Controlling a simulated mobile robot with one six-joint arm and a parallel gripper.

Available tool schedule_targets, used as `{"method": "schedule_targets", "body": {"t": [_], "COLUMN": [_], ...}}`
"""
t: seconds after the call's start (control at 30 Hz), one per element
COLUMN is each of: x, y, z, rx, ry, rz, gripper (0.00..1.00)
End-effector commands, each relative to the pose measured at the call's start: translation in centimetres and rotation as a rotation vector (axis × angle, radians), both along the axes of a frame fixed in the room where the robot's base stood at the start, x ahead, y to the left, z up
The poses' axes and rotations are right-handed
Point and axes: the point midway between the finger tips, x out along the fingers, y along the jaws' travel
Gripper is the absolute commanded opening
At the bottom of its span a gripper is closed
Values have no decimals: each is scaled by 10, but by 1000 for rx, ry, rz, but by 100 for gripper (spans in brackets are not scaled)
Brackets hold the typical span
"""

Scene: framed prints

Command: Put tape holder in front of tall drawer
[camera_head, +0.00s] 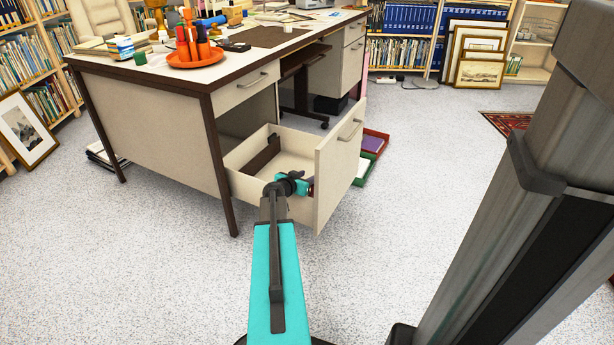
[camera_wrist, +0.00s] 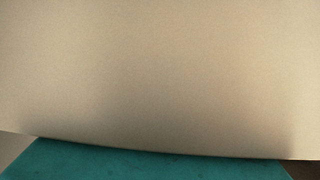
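The tall drawer (camera_head: 337,163) is the lower desk drawer. It is pulled open, with its beige front panel facing right and a bar handle (camera_head: 350,130) on it. My arm reaches from the bottom of the head view to the drawer, and my gripper (camera_head: 308,186) is inside it, low behind the front panel. A small bit of red and blue shows at the gripper; I cannot tell what it is. The fingers are not clear. In the wrist view a plain beige surface (camera_wrist: 160,75) fills most of the picture, above a teal band. I cannot make out a tape holder for certain.
The desk (camera_head: 150,125) carries an orange tray (camera_head: 196,60) of bottles and a small black object (camera_head: 235,46). Red and green trays (camera_head: 372,145) lie on the floor behind the drawer front. Framed prints (camera_head: 22,128) lean at the left. The speckled floor in front is clear.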

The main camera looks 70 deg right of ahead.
Motion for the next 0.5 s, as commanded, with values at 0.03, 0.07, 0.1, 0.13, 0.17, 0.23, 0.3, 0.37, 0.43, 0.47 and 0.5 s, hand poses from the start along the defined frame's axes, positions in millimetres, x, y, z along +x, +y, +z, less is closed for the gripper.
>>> {"method": "schedule_targets", "body": {"t": [0.03, 0.07, 0.1, 0.13, 0.17, 0.23, 0.3, 0.37, 0.43, 0.47, 0.5], "x": [0, 0, 0, 0, 0, 0, 0, 1, 2, 2, 3], "y": [2, 2, 2, 3, 3, 3, 7, 15, 23, 26, 30], "z": [-7, -6, -5, -4, -2, 1, 3, 6, 10, 12, 14], "rx": [12, 12, 12, 13, 13, 13, 12, 11, 10, 10, 9], "ry": [-6, -6, -6, -7, -8, -8, -7, -7, -6, -5, -5], "rz": [-4, -4, -4, -4, -4, -4, -3, -2, -1, -1, -1], "gripper": [37, 37, 37, 37, 37, 37, 37, 37, 37, 37, 37]}}
